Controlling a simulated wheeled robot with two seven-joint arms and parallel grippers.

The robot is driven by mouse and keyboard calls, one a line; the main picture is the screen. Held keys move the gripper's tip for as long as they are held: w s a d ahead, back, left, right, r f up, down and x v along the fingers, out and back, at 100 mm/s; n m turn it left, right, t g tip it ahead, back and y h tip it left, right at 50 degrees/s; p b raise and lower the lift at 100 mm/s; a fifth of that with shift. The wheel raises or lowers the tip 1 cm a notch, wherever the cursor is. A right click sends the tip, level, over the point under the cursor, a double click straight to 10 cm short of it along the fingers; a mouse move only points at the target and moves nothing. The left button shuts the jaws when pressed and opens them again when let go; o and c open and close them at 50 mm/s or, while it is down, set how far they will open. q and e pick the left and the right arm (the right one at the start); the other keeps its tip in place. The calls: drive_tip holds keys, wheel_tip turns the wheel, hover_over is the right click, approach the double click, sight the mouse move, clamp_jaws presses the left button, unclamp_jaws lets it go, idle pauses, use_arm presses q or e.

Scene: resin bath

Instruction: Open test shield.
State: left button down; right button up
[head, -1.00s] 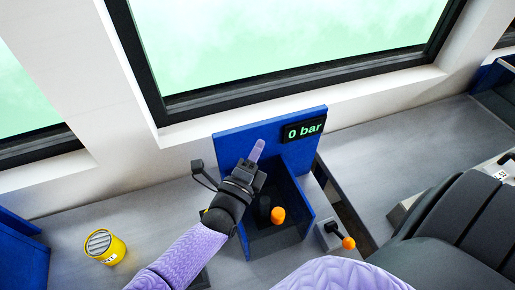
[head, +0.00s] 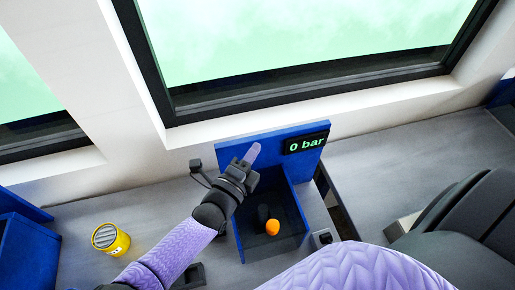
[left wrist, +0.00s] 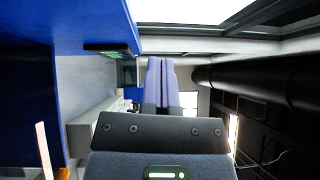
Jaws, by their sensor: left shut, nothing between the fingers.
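The blue test station (head: 305,166) stands on the grey counter, with a back panel, side walls and a black display reading "0 bar" (head: 306,143). An orange-tipped black part (head: 272,228) sits inside its open-topped bay. I cannot make out a separate shield for certain. My left gripper (head: 252,153) is shut and empty, its purple fingers over the back panel's left part in the head view. In the left wrist view the shut fingers (left wrist: 161,82) point ahead, with the blue panel (left wrist: 95,25) to their left. My right gripper is not in view.
A yellow can (head: 110,239) stands on the counter at left. A small black part (head: 196,165) stands behind my left wrist. A black switch base (head: 323,238) is right of the station, partly covered by my purple arm. A dark seat-like shape (head: 465,225) fills the lower right.

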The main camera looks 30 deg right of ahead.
use_arm(q)
drive_tip(key=shift+w+d+r+n+y, duration=0.2)
drive_tip(key=shift+w+n+y, duration=0.25)
drive_tip(key=shift+w, duration=0.25)
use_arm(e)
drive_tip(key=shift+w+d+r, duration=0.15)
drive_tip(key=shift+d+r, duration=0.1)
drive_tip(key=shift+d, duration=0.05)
use_arm(q)
drive_tip(key=shift+a, duration=0.1)
idle(0.6)
